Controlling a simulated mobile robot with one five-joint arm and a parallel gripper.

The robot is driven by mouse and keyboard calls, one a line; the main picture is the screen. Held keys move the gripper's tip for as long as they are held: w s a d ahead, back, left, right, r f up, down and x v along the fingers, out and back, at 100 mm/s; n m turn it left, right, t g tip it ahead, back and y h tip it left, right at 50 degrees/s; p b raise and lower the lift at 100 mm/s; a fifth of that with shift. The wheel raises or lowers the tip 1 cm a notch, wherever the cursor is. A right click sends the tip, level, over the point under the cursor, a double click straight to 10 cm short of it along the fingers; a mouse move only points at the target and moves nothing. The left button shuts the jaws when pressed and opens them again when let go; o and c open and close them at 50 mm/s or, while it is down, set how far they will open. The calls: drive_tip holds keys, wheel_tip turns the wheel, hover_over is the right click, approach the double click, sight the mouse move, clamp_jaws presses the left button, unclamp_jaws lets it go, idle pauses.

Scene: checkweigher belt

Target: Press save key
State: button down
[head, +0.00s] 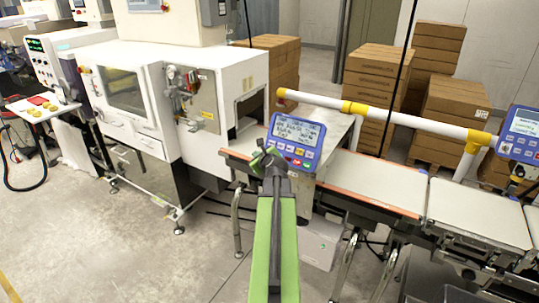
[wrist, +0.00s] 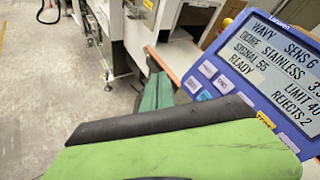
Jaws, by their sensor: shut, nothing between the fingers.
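A blue control panel (head: 294,141) with a grey text screen stands over the belt, just beyond my gripper. Its keys sit in rows below the screen, some whitish, one yellow and one red. In the wrist view the panel (wrist: 270,70) fills the upper right; its screen reads SIGNAL 55, LIMIT 40, READY and REJECTS 2. Whitish keys (wrist: 223,85) and a yellow key (wrist: 266,120) show there. I cannot read which key is save. My gripper (head: 265,156) is shut and empty, in front of the panel's lower left. Contact with a key cannot be told. My green and black gripper part hides some lower keys.
A white machine (head: 215,110) stands left of the panel. Belt sections (head: 375,185) run to the right. A white and yellow rail (head: 400,117) crosses behind them to a second blue panel (head: 524,134). Cardboard boxes (head: 378,75) stand behind.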

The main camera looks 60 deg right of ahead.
drive_tip(key=d+f+b, duration=0.3)
drive_tip(key=d+f, duration=0.1)
drive_tip(key=d, duration=0.3)
drive_tip(key=shift+d+b, duration=0.3)
drive_tip(key=shift+b, duration=0.05)
idle(1.7)
drive_tip(key=shift+d+f, duration=0.15)
drive_tip(key=shift+d, duration=0.2)
drive_tip(key=shift+d+f+b, duration=0.2)
drive_tip(key=shift+d+b, duration=0.15)
drive_tip(key=shift+b, duration=0.05)
idle(0.5)
idle(0.3)
drive_tip(key=shift+a+r+p, duration=0.4)
drive_tip(key=shift+a, duration=0.3)
drive_tip(key=shift+a, duration=0.1)
drive_tip(key=shift+a+r+p, duration=0.35)
drive_tip(key=shift+a+p, duration=0.05)
drive_tip(key=shift+a, duration=0.3)
drive_tip(key=shift+a+r+p, duration=0.35)
drive_tip(key=shift+a+r, duration=0.05)
drive_tip(key=shift+a, duration=0.35)
drive_tip(key=shift+a+r+p, duration=0.35)
drive_tip(key=shift+a+p, duration=0.05)
drive_tip(key=shift+a, duration=0.3)
